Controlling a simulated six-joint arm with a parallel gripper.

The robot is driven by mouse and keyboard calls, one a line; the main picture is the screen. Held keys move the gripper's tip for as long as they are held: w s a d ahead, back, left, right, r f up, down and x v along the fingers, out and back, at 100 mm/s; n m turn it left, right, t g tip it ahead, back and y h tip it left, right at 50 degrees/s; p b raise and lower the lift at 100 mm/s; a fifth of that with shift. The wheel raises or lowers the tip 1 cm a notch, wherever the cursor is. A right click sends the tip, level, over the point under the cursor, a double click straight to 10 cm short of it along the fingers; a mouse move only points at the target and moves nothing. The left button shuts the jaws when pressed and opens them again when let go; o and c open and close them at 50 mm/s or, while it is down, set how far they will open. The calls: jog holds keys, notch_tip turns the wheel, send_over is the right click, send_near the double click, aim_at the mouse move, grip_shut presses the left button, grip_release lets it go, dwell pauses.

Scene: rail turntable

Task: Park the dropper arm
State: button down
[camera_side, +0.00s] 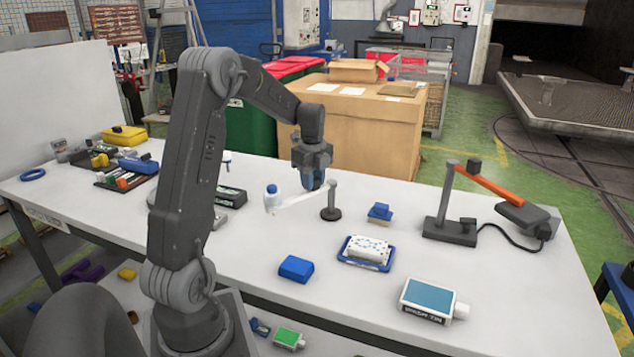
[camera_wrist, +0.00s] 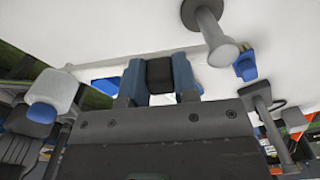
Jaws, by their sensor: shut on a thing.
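The dropper arm (camera_side: 298,201) is a thin white bar above the white table. A white dropper bottle with a blue top (camera_side: 272,197) is at its left end, and a grey post on a dark round base (camera_side: 331,213) is at its right end. My gripper (camera_side: 313,184) points down at the bar, near the post. In the wrist view, the blue fingers of my gripper (camera_wrist: 160,78) are closed on a dark block (camera_wrist: 160,74) at the bar. The white bar (camera_wrist: 105,66) runs behind the fingers from the bottle (camera_wrist: 52,90) to the post (camera_wrist: 210,35). The fingertips' contact is partly hidden.
A blue brush-like block (camera_side: 380,213), a blue tray with a white block (camera_side: 365,252), a blue box (camera_side: 296,268) and a screen device (camera_side: 428,300) lie to the right and front. A stand with an orange arm (camera_side: 488,183) is at far right. Clear table lies between.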

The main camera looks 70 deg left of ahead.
jog(key=shift+a+m, duration=0.8)
jog(key=shift+m, duration=0.7)
jog(key=shift+a, duration=0.1)
jog(key=c, duration=0.9)
grip_release()
jog(key=shift+r, duration=0.1)
notch_tip(320, 180, up, 14)
jog(key=shift+f, duration=0.15)
